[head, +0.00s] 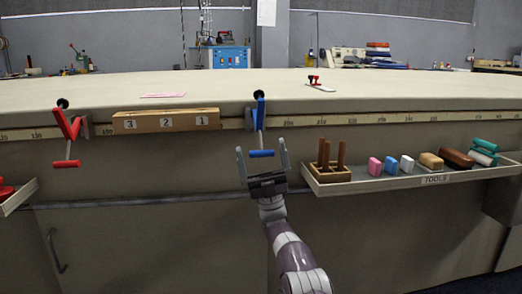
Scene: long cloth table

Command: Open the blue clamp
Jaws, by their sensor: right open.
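A blue clamp (261,117) is fixed on the front edge of the long table (215,84). Its blue T-handle (261,153) hangs below the table edge on a thin rod. My right gripper (262,160) is open just below the clamp. Its two fingers point up, one on each side of the handle. I cannot tell from this view whether they touch it. My left gripper is not in view.
A red clamp (69,138) sits on the edge at the left. A wooden block marked 3, 2, 1 (145,125) lies between the clamps. A tool tray (384,184) with blocks and pegs juts out at right. A pink sheet (163,95) lies on the table.

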